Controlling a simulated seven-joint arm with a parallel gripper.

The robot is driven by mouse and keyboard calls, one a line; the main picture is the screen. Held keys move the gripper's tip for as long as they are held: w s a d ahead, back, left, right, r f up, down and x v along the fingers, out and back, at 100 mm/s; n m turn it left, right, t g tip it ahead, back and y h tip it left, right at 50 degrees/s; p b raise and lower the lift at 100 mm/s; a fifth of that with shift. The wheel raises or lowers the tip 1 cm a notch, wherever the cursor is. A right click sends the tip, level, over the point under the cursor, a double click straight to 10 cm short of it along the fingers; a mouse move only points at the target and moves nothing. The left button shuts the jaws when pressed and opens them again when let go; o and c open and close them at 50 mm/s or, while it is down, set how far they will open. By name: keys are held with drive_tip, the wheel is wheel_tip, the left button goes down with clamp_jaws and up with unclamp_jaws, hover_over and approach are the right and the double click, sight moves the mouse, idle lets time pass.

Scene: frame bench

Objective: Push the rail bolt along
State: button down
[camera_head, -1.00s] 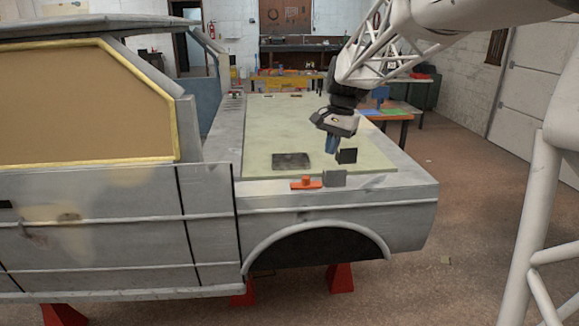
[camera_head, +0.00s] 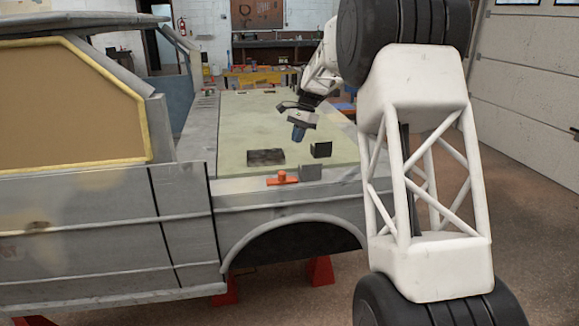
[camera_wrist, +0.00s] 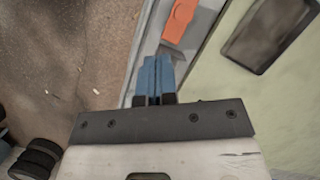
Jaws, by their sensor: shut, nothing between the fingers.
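The orange rail bolt (camera_head: 282,179) with its raised knob lies on the grey side rail of the vehicle bed, just left of a grey block (camera_head: 310,173). In the wrist view the orange bolt (camera_wrist: 180,20) shows at the top, beyond my fingertips and apart from them in the picture. My gripper (camera_head: 298,138) has blue fingers, shut and empty. In the head view it appears above the pale bed, behind the bolt. In the wrist view the gripper (camera_wrist: 153,70) points toward the grey rail and covers part of it. Its exact height is hard to tell.
A dark block (camera_head: 320,150) stands on the bed near the gripper. A dark rectangular recess or plate (camera_head: 266,157) lies left of it and also shows in the wrist view (camera_wrist: 268,32). The pale bed (camera_head: 240,120) is otherwise mostly clear.

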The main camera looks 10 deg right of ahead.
drive_tip(key=w+d+f+m, duration=0.1)
drive_tip(key=w+f, duration=0.2)
drive_tip(key=w, duration=0.2)
drive_tip(key=shift+w+f+y, duration=0.15)
drive_tip(key=shift+f+y, duration=0.15)
drive_tip(key=shift+f, duration=0.05)
approach(273, 179)
drive_tip(key=shift+s+d+f, duration=0.15)
drive_tip(key=shift+d+f, duration=0.6)
drive_tip(key=shift+f, duration=0.35)
drive_tip(key=shift+s+d+f, duration=0.2)
drive_tip(key=shift+d+f, duration=0.6)
drive_tip(key=shift+f, duration=0.25)
drive_tip(key=shift+a, duration=2.4)
drive_tip(key=v, duration=1)
drive_tip(key=shift+w, duration=0.2)
